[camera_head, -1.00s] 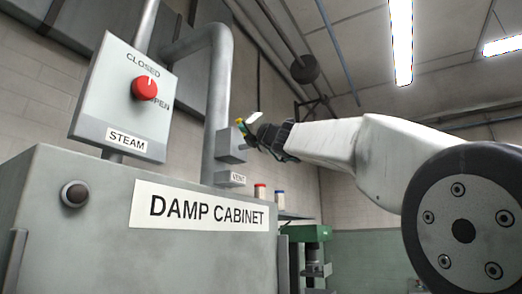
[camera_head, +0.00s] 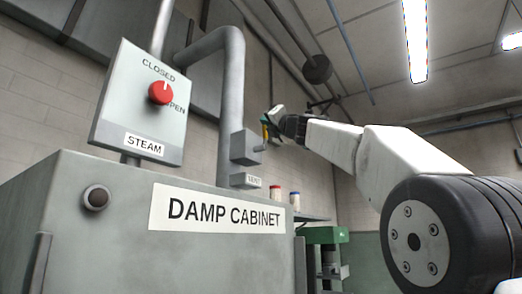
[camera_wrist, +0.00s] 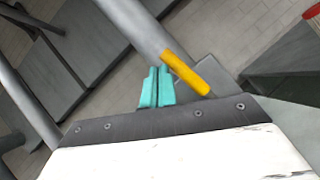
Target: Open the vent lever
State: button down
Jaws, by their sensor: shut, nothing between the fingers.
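The vent lever's yellow handle (camera_wrist: 187,73) shows in the wrist view, slanting down to the right just past my fingertips. My gripper (camera_wrist: 155,72) has its two teal fingers together with nothing between them. The fingertips are close to the handle's left side; I cannot tell if they touch it. In the head view my gripper (camera_head: 266,122) is beside and above the grey vent box (camera_head: 243,147), and a sliver of the yellow handle (camera_head: 264,131) shows by it. The VENT label (camera_head: 253,181) is below the box. Much of the lever is hidden.
The damp cabinet (camera_head: 120,235) fills the lower left. A steam panel (camera_head: 125,105) with a red knob (camera_head: 161,93) stands above it, the knob's mark toward CLOSED. A grey pipe (camera_head: 232,90) runs down to the vent box. Two spools (camera_head: 285,197) stand on a shelf behind.

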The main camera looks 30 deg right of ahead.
jog(key=shift+w+d+r, duration=0.15)
jog(key=shift+d, duration=0.1)
dwell(0.6)
jog(key=s+a, duration=0.3)
jog(key=s, duration=0.9)
jog(key=shift+s+a, duration=0.25)
jog(key=shift+a, duration=0.15)
